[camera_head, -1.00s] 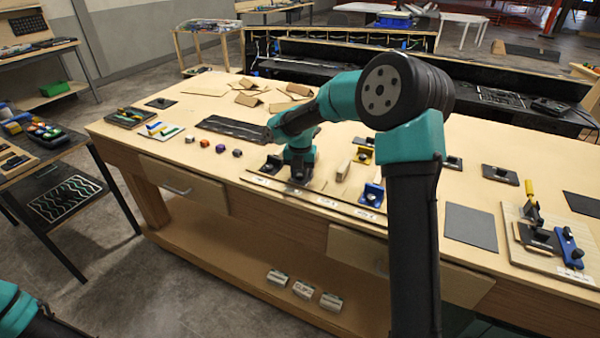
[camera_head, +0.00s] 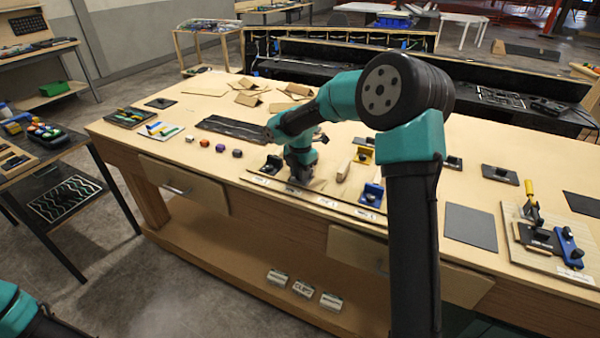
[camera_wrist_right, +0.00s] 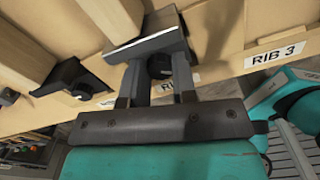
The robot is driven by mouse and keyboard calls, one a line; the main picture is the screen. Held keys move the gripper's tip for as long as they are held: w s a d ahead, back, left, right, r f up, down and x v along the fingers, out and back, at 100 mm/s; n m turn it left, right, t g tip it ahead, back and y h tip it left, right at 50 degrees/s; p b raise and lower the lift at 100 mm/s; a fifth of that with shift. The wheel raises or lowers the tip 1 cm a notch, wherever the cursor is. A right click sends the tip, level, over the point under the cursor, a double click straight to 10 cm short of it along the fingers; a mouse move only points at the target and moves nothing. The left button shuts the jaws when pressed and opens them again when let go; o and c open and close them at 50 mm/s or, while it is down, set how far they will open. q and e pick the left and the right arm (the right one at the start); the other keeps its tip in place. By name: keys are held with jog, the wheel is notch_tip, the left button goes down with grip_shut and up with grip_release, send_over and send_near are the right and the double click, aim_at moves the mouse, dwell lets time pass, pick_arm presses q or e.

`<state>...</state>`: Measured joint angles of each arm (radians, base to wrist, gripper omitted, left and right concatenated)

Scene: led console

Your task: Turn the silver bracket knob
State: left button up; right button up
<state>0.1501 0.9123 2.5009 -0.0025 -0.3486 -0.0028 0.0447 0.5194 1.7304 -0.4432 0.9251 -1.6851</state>
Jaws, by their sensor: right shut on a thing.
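The silver bracket (camera_wrist_right: 150,45) shows in the right wrist view at the end of a wooden rib (camera_wrist_right: 115,15). Its dark knob (camera_wrist_right: 160,66) sits between the fingers of my right gripper (camera_wrist_right: 154,85), which is shut on it. The fingers cover part of the knob. In the head view my right gripper (camera_head: 300,178) is low at the table's front strip, and it hides most of the silver bracket there. Of my left arm only a teal part shows at the bottom left; its gripper is out of view.
A black bracket (camera_wrist_right: 65,76) with its own knob stands to the left. A blue bracket (camera_head: 371,194) and a yellow bracket (camera_head: 362,153) stand to the right. A RIB 3 label (camera_wrist_right: 275,55) is on the front strip.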

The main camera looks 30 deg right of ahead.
dwell(0.4)
jog(key=o, duration=1)
jog(key=shift+c, duration=0.2)
jog(key=shift+r, duration=0.15)
notch_tip(320, 180, up, 17)
jog(key=shift+r, duration=0.1)
